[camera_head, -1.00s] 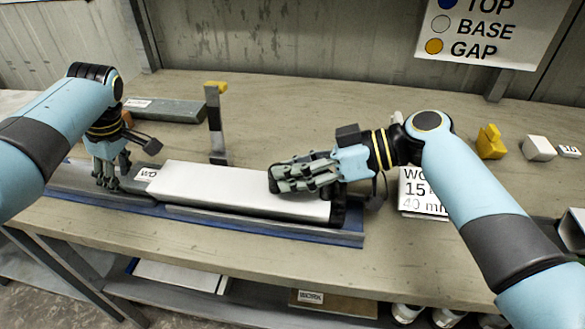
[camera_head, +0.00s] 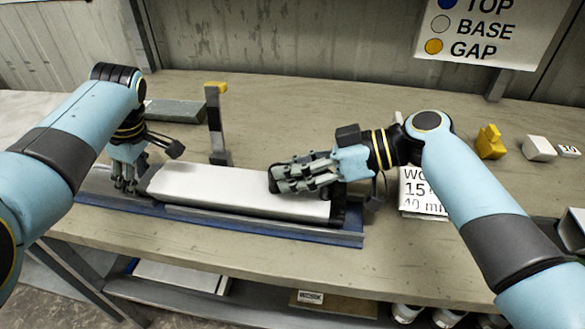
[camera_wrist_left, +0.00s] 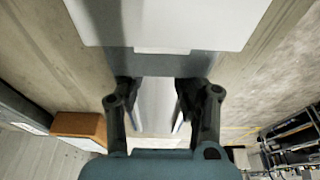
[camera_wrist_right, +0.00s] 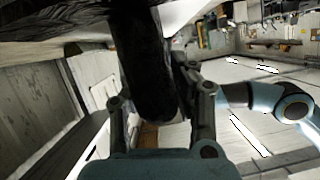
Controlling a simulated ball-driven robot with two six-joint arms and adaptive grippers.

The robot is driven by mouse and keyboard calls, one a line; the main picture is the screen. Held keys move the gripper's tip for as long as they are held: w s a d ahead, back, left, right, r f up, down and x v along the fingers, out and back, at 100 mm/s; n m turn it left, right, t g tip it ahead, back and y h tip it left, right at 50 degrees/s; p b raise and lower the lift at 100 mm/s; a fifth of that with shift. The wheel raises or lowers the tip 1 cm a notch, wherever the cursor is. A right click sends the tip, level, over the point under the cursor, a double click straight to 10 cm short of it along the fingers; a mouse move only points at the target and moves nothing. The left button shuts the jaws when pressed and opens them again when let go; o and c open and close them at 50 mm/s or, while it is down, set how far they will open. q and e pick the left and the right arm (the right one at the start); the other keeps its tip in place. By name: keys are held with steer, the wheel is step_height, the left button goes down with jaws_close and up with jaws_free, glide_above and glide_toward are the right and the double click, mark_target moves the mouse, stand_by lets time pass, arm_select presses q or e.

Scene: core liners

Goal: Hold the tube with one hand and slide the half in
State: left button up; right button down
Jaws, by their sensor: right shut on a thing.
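The white tube (camera_head: 240,187) lies lengthwise in a blue cradle (camera_head: 300,233); it also fills the top of the left wrist view (camera_wrist_left: 170,20). The grey half (camera_wrist_left: 118,62), with a white label at its end, sticks only a little out of the tube's left end. My left gripper (camera_head: 128,184) is at that end, its fingers apart; in the left wrist view nothing is clearly pinched between them.
A grey post with a yellow top (camera_head: 216,130) stands behind the tube. A grey block (camera_head: 175,111) lies behind my left gripper. A label card (camera_head: 422,190), a yellow block (camera_head: 490,142) and a white block (camera_head: 539,148) are at the right. The bench front is clear.

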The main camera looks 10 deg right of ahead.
mark_target(150, 176)
arm_select(q)
steer(key=shift+s+d, duration=0.3)
steer(key=shift+d, duration=0.6)
steer(key=shift+s+d, duration=0.3)
steer(key=shift+d, duration=0.6)
steer(key=shift+w+a, duration=0.25)
steer(key=shift+a, duration=0.55)
steer(key=shift+w+a, duration=0.25)
steer(key=shift+a, duration=0.5)
step_height(150, 176, up, 9)
steer(key=shift+a, duration=0.1)
steer(key=shift+a+x, duration=0.15)
steer(key=shift+x, duration=1.55)
steer(key=shift+a+x, duration=0.1)
steer(key=shift+x, duration=1.65)
steer(key=shift+w, duration=0.15)
